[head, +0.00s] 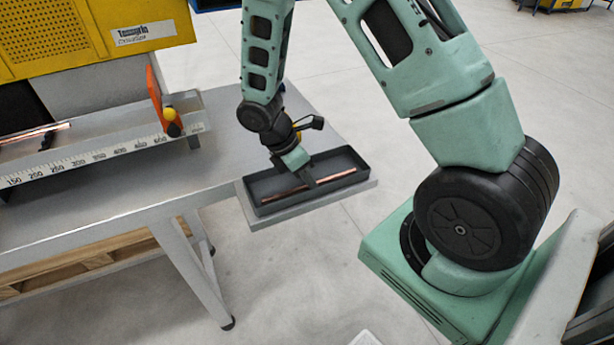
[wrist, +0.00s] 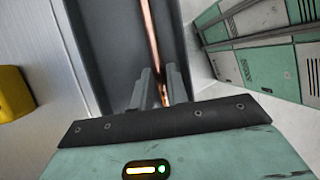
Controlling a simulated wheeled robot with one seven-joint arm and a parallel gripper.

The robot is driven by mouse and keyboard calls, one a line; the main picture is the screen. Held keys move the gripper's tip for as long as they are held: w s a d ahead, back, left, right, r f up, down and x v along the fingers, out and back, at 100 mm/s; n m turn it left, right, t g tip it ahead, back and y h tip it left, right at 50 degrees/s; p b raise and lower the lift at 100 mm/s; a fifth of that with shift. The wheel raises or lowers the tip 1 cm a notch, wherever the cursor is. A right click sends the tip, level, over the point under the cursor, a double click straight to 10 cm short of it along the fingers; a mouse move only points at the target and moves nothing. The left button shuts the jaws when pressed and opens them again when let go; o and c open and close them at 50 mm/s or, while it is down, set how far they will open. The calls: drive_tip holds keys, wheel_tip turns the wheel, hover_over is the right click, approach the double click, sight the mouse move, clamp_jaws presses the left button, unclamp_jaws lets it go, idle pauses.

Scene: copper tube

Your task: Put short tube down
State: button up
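The short copper tube (head: 336,176) lies lengthwise within the dark rectangular tray (head: 349,154), at or just above its floor; I cannot tell if it touches. My gripper (head: 309,181) reaches down into the tray at about the tube's middle. In the wrist view the tube (wrist: 150,35) runs between the two grey fingers of my gripper (wrist: 160,84), which are close together on either side of it. The gripper appears shut on the tube. Part of the tube is hidden behind the fingers in the head view.
The tray sits on a small grey shelf (head: 262,222) at the right end of the grey workbench (head: 120,212). A ruler channel (head: 90,160) with an orange stop (head: 156,92) and another copper tube (head: 38,133) lie left. A yellow machine (head: 60,38) stands behind.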

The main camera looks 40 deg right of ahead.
drive_tip(key=b+v, duration=0.2)
drive_tip(key=v, duration=1)
drive_tip(key=s+a+r+m+t+y, duration=0.1)
drive_tip(key=s+a+r+m+y, duration=0.1)
drive_tip(key=s+a, duration=0.7)
drive_tip(key=s+a+r+m+t+y, duration=0.2)
drive_tip(key=s+a+r+m, duration=0.2)
drive_tip(key=s+a, duration=0.4)
drive_tip(key=s+m, duration=0.1)
drive_tip(key=s, duration=0.2)
drive_tip(key=shift+a+r+m+t, duration=0.15)
drive_tip(key=shift+a+m+t, duration=0.15)
drive_tip(key=shift+a, duration=0.1)
